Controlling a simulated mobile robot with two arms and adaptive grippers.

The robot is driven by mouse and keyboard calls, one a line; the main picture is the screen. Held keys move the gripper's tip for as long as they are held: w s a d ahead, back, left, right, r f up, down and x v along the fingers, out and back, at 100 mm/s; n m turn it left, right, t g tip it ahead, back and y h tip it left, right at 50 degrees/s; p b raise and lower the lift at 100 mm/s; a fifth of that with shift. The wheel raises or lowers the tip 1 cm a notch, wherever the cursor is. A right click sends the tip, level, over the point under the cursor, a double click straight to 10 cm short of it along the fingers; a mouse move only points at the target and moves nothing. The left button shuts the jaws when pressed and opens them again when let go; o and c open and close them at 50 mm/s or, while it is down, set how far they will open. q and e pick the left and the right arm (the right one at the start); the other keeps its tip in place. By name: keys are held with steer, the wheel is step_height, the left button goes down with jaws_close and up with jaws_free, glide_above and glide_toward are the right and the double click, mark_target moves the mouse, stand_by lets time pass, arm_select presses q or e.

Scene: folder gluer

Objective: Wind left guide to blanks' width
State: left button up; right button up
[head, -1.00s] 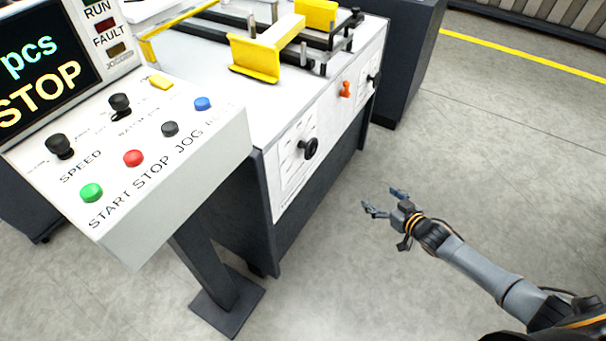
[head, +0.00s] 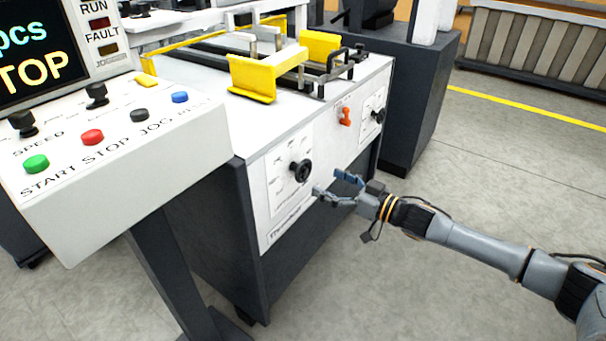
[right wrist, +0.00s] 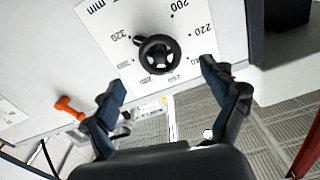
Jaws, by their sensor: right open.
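A black hand knob (head: 300,171) sits on a white dial plate (head: 278,215) on the machine's side panel. In the right wrist view the knob (right wrist: 160,54) stands out from a dial marked in mm, with 200, 220 and 320 readable. My right gripper (head: 330,184) is open and empty, just right of the knob. In the right wrist view its spread fingers (right wrist: 163,78) point towards the knob, one on either side of it, apart from it. Yellow guide plates (head: 252,78) stand on the machine top. My left gripper is not in view.
An orange lever (head: 344,116) and a second black knob (head: 379,116) sit farther right on the panel. The control console (head: 130,165) with coloured buttons stands at left, its screen reading STOP. The floor (head: 480,170) right of the machine is clear.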

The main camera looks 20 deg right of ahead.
mark_target(306, 173)
steer(key=b+x, duration=0.1)
steer(key=x, duration=0.7)
steer(key=shift+c, duration=0.4)
steer(key=c, duration=1.1)
